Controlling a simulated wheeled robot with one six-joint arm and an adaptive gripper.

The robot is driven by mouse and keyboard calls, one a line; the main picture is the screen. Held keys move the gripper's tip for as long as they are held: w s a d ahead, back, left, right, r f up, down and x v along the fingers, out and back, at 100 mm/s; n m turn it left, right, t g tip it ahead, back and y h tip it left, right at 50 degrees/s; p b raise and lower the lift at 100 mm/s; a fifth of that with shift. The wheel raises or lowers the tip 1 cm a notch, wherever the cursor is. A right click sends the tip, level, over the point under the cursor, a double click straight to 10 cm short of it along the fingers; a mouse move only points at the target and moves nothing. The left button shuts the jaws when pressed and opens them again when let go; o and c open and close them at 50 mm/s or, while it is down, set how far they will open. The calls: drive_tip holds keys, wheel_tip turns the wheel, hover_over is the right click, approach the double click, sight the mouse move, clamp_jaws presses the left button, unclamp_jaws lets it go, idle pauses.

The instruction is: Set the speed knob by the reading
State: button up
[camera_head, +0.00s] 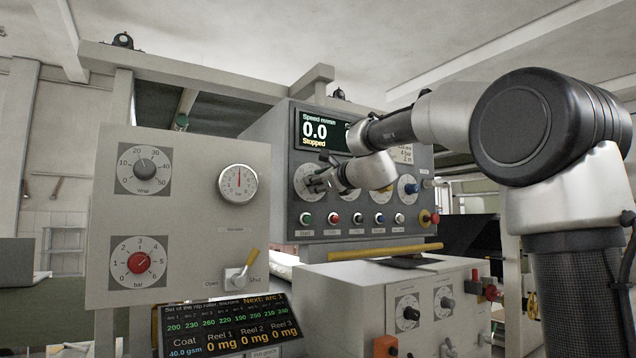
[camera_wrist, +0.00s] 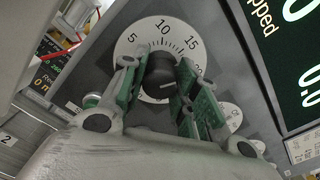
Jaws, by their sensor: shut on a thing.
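My gripper (camera_head: 322,182) is at the leftmost dial (camera_head: 304,178) on the grey control console. In the wrist view its two green-padded fingers (camera_wrist: 157,72) stand on either side of the black speed knob (camera_wrist: 161,70), shut on it. The dial plate (camera_wrist: 128,42) is white, with 5, 10, 15 and part of a 20 showing. A light mark on the knob points to the right in the wrist view. The speed display (camera_head: 322,131) above reads 0.0 and Stopped; its right part is hidden by my arm.
A lower screen (camera_head: 222,325) shows a row of green numbers, "Next: arc 1" and reels at 0 mg. A left panel (camera_head: 200,160) carries a Wrap dial, a red bar knob, a gauge and an Open/Shut lever. Coloured buttons (camera_head: 356,218) sit just below the dials.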

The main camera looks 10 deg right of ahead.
drive_tip(key=shift+f+m, duration=0.2)
drive_tip(key=shift+m, duration=1.7)
drive_tip(key=o, duration=1)
drive_tip(key=shift+o, duration=0.2)
drive_tip(key=shift+r, duration=0.1)
drive_tip(key=shift+s+d, duration=0.1)
drive_tip(key=shift+s, duration=0.1)
drive_tip(key=v, duration=1.1)
drive_tip(key=shift+s, duration=0.25)
drive_tip(key=shift+d, duration=0.1)
